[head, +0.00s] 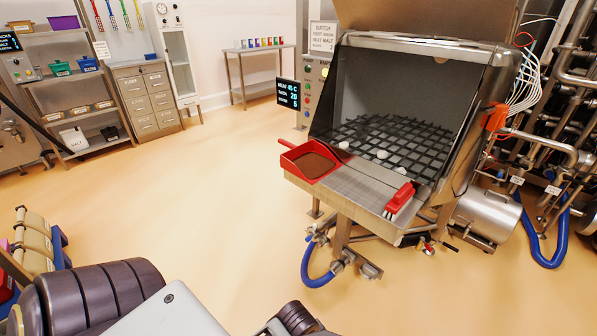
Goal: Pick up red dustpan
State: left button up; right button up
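The red dustpan (296,167) sits on the left end of the steel front ledge of the hopper (360,187). Brown powder lies in it. Its short handle points to the left and back. A red brush (400,198) lies on the right part of the same ledge, apart from the dustpan. Neither of my grippers shows in the head view; only parts of my own body show along the bottom edge.
The hopper's dark grate (395,140) has several pale lumps on it. A blue hose (315,272) hangs below the ledge. Pipes and a steel cylinder (487,217) stand at the right. Sacks (33,240) are at the left. The floor (215,210) left of the hopper is clear.

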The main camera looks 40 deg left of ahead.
aim_at(311, 162)
jog(key=u, duration=1.2)
